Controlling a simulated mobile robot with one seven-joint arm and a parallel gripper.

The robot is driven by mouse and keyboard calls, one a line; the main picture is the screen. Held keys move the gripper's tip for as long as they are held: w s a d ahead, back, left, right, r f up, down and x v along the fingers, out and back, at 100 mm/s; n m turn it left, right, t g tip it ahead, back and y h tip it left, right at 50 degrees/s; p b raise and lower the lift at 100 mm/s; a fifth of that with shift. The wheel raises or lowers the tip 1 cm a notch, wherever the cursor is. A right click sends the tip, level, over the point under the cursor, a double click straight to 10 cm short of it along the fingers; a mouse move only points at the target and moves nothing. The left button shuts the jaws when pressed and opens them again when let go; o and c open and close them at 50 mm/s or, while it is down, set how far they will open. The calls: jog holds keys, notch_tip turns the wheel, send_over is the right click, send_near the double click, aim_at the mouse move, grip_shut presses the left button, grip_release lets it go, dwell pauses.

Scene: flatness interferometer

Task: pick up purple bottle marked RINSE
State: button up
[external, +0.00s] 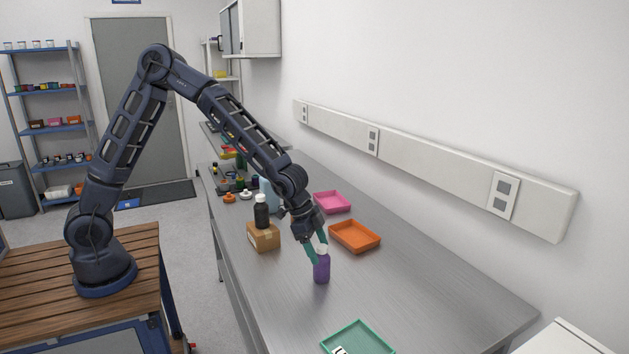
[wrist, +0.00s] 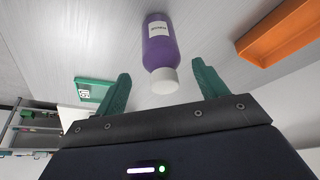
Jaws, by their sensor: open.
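The purple bottle (external: 321,268) stands upright on the metal bench in the external view, with a white cap on top. In the wrist view the purple bottle (wrist: 160,50) shows a white label whose print is too small to read surely. My gripper (external: 316,247) is right at the bottle's cap, coming down from the upper left. In the wrist view my gripper (wrist: 160,85) is open, with one green finger on each side of the cap's line. The white cap lies near the level of the fingertips, with gaps to both fingers.
An orange tray (external: 354,236) and a pink tray (external: 332,202) lie behind the bottle. A green tray (external: 357,338) lies at the front. A cardboard box (external: 263,237) with a black bottle (external: 261,211) on it stands to the left. The bench right of the bottle is clear.

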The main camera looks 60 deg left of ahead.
aim_at(323, 259)
jog(key=x, duration=0.5)
jog(key=shift+a+f, duration=0.15)
jog(key=shift+a, duration=0.2)
jog(key=c, duration=1.2)
jog(key=shift+o, duration=0.2)
